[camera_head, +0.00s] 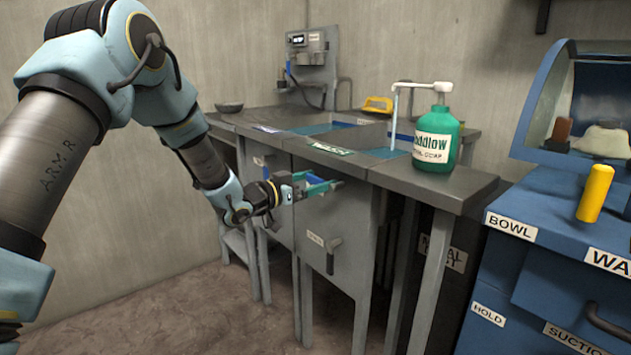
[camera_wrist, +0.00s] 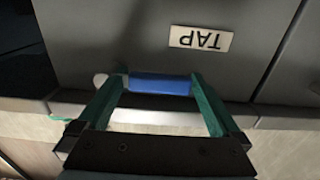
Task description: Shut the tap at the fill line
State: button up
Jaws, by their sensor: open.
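My gripper (camera_head: 322,186) is open at the front of the sink cabinet. In the wrist view its two green fingers (camera_wrist: 157,80) stand at either end of a blue bar-shaped handle (camera_wrist: 160,86); whether they touch it I cannot tell. An upside-down TAP label (camera_wrist: 201,39) is on the grey panel beyond the handle. In the head view a pale stream (camera_head: 394,105) falls from a white spout (camera_head: 420,86) towards the basin (camera_head: 384,153). The spout seems to meet the top of a green soap bottle. I cannot make out a fill line or the water level.
The green soap bottle (camera_head: 437,138) stands on the grey counter (camera_head: 425,181). A yellow object (camera_head: 377,104) and a dark bowl (camera_head: 229,107) lie farther back. Below my gripper a dark handle (camera_head: 331,257) juts from the cabinet. A blue cabinet (camera_head: 520,270) stands at right.

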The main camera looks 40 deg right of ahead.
grip_shut()
dwell(0.8)
